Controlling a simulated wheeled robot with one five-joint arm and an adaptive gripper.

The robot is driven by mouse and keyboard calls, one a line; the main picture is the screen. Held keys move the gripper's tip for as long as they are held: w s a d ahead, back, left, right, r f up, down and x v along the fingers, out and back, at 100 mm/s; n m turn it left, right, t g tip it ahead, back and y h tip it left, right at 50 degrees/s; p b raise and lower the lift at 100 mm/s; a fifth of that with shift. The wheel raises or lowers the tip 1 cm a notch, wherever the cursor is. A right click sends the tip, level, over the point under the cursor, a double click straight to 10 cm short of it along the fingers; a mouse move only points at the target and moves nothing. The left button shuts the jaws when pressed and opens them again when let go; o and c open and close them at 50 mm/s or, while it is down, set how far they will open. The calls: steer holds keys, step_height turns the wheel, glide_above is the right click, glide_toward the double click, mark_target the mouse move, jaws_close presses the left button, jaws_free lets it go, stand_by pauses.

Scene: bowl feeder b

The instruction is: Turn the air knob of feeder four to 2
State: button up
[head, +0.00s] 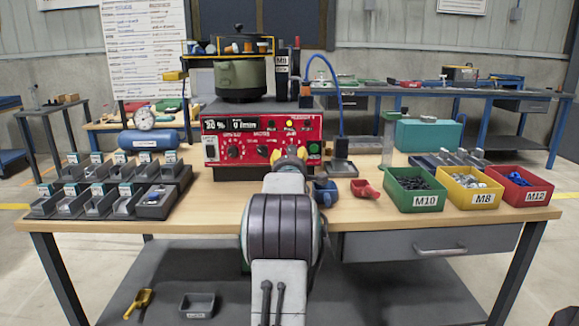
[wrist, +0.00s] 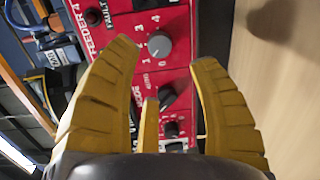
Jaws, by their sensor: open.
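The red feeder panel (head: 262,138) stands at the back middle of the bench and also fills the upper middle of the wrist view (wrist: 185,17). There, sideways lettering reads FEEDER 4. A grey round knob (wrist: 159,45) with scale digits around it shows between and beyond my fingertips. Its pointer setting is too small to tell, and I cannot read a label naming it the air knob. My gripper (wrist: 165,56) is open, its yellow fingers on either side of the knob in the picture; contact is not clear. In the head view my gripper (head: 290,158) is in front of the panel's right half.
Two darker knobs (wrist: 167,97) (wrist: 171,130) lie lower on the panel. An olive bowl (head: 240,77) sits above it. A blue cup (head: 325,192), a red scoop (head: 365,190) and a green M10 bin (head: 416,190) stand to the right.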

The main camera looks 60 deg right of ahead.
steer(key=shift+v, duration=2.5)
